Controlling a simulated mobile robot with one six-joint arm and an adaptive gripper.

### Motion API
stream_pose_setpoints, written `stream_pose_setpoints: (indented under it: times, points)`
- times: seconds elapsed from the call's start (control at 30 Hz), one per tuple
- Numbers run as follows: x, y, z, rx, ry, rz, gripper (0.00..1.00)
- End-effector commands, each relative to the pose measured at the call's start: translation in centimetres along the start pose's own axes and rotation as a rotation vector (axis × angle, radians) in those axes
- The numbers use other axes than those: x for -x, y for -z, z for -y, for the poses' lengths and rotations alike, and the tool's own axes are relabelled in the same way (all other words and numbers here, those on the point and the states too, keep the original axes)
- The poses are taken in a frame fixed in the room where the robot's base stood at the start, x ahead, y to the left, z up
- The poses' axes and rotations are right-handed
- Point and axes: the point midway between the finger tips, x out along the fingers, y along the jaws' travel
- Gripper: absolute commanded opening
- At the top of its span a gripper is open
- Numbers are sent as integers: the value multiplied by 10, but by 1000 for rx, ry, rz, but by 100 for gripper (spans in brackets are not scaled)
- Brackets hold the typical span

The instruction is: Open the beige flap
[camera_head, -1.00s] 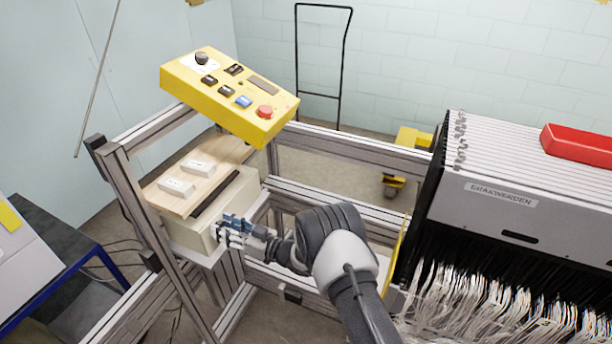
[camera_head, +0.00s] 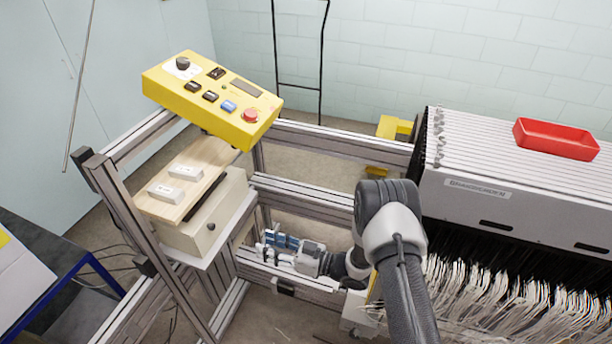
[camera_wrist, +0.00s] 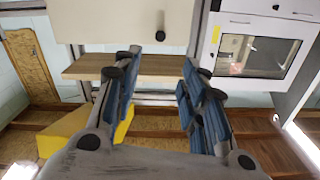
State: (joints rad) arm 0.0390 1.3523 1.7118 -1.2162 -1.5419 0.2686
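The beige flap (camera_head: 200,232) is the pale front of a box under a wooden board in the head view. It has a small dark knob (camera_head: 211,226), and a dark strip runs above it. The flap looks shut. In the wrist view, which appears upside down, the flap (camera_wrist: 115,22) is a pale panel at the top with its dark knob (camera_wrist: 190,36). My gripper (camera_head: 272,243) is in front of and to the right of the flap, lower and clear of it. Its blue-padded fingers (camera_wrist: 158,68) are apart with nothing between them.
The wooden board (camera_head: 190,180) carries two white blocks. A yellow control box (camera_head: 210,98) is above it. Metal frame rails (camera_head: 330,140) run behind and beside my arm. A grey machine (camera_head: 520,180) with hanging threads and a red tray (camera_head: 556,139) is at right.

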Motion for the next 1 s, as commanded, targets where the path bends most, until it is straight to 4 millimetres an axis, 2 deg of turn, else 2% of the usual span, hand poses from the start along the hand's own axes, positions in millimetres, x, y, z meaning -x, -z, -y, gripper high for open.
stream_pose_setpoints:
  times: [0.03,0.47,0.8,1.0]
  points:
    - [-4,12,-9,39,-24,20,39]
    - [0,74,-68,273,-234,218,39]
    - [22,129,-100,414,-395,372,39]
    - [39,157,-110,467,-475,453,39]
